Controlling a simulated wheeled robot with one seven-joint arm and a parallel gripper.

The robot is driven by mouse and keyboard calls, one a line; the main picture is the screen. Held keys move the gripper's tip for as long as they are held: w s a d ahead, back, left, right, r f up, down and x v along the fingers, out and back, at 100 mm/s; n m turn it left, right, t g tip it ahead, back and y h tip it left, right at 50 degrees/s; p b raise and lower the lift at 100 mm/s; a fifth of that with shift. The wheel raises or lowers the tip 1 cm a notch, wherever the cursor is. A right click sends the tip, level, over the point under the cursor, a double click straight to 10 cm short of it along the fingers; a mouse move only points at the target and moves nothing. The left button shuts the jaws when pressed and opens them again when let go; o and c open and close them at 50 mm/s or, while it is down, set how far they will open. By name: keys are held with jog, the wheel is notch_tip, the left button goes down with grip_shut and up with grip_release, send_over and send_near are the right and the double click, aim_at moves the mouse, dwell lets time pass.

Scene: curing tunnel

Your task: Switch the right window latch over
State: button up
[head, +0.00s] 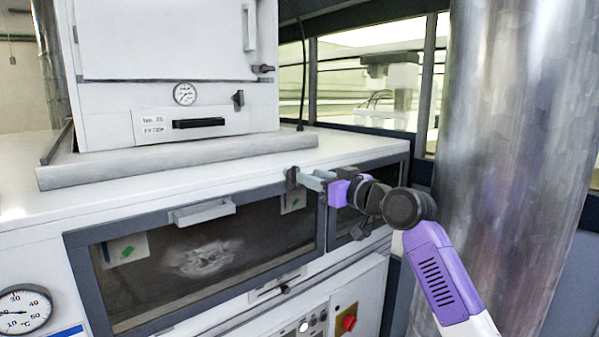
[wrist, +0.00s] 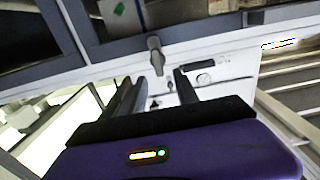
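The right window latch (head: 292,177) is a small dark lever at the top right of the dark-framed window. In the wrist view the latch (wrist: 156,54) shows as a grey lever on the frame, just beyond the fingertips and roughly in line with the gap between them. My gripper (head: 316,179) reaches in from the right, its tips close to the latch. In the wrist view my gripper (wrist: 160,78) has its two dark fingers apart, with nothing clearly held between them. I cannot tell whether a finger touches the latch.
The window (head: 200,262) has a grey pull handle (head: 203,211) on its top edge. A white oven (head: 182,75) with a gauge stands on the cabinet top. A large metal column (head: 515,130) stands close on the right. A red knob (head: 349,322) is below.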

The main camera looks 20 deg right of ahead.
aim_at(294, 178)
jog(key=shift+p+x, duration=0.45)
jog(key=shift+x, duration=2.4)
grip_shut()
